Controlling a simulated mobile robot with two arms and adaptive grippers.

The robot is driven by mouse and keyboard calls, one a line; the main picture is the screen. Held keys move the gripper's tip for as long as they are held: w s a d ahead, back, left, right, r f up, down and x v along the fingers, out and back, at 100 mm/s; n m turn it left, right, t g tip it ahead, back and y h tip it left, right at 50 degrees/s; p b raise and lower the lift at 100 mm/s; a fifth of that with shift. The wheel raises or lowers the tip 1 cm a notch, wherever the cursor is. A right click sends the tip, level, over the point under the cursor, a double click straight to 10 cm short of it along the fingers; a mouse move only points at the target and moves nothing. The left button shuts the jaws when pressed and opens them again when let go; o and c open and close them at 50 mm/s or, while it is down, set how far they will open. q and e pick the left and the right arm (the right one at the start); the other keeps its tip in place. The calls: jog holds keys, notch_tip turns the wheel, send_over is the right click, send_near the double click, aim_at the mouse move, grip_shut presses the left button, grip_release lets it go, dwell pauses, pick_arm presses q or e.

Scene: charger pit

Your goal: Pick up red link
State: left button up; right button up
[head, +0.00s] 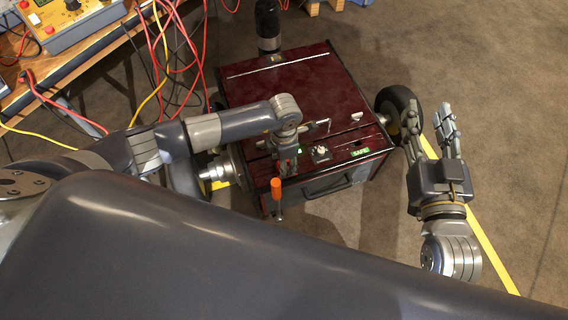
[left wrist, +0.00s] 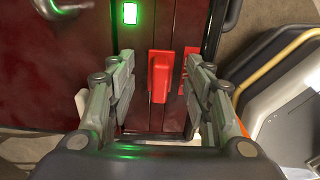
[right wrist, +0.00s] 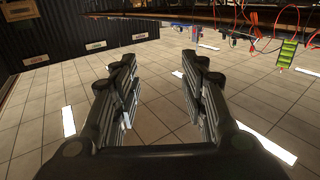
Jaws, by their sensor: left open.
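The red link (left wrist: 160,76) is a small bright red block on the dark red box (left wrist: 60,85) in the left wrist view. A second bit of red shows just right of it, partly behind a finger. My left gripper (left wrist: 158,68) is open, with one finger on each side of the red link and a gap to each. In the head view my left gripper (head: 288,158) is over the near left part of the box (head: 300,85), and I cannot make out the link there. My right gripper (head: 428,122) is open and empty, right of the box; its spread fingers show in the right wrist view (right wrist: 158,65).
The box has wheels, including a black one (head: 398,102), and a green SAFE display (head: 360,152). An orange-handled tool (head: 276,188) stands by its near left corner. A workbench (head: 75,65) with red and yellow cables is at upper left. Floor at the right is clear.

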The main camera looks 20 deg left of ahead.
pick_arm(q)
grip_shut()
jog(key=shift+r, duration=0.1)
